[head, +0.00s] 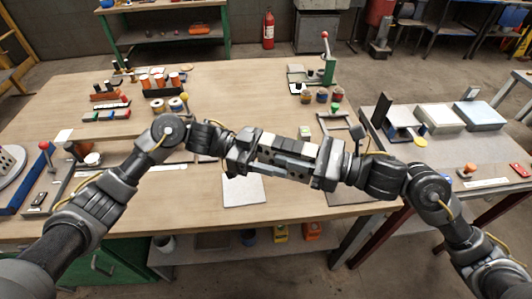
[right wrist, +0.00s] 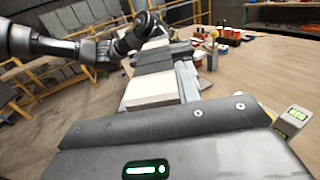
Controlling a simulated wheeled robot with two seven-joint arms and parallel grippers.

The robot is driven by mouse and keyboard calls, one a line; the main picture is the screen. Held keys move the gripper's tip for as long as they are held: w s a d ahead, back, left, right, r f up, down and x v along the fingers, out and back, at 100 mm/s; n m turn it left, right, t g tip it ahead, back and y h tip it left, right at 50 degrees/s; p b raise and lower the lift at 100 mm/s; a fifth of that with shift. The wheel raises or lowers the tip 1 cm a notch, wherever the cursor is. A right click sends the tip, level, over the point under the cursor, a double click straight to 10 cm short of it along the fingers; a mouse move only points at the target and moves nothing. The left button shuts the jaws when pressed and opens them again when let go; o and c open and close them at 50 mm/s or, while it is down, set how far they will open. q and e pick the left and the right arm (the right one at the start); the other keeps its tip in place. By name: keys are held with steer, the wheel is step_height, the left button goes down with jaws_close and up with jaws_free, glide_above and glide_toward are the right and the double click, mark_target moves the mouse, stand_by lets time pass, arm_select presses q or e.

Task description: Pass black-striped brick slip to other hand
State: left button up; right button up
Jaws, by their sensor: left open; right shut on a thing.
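The black-striped brick slip (head: 285,149), pale with dark bands, is held level above the table between my two grippers. My right gripper (head: 316,162) is shut on its right end. My left gripper (head: 252,148) is open at its left end, with its jaws close around it; whether they touch it I cannot tell. In the right wrist view the slip (right wrist: 153,92) runs away from the camera, pale near me with a dark part beyond. My left arm reaches in behind it. The ends inside the jaws are hidden.
Below lies a pale square plate (head: 243,189) on the wooden table (head: 220,90). A green lever press (head: 322,68) and small jars stand at the back right. A side table (head: 480,145) holds grey boxes.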

arm_select(q)
steer(key=shift+d, duration=0.1)
steer(key=shift+c, duration=0.5)
steer(key=c, duration=0.9)
steer(key=shift+c, duration=1.1)
arm_select(e)
steer(key=o, duration=1.2)
steer(key=v, duration=1.2)
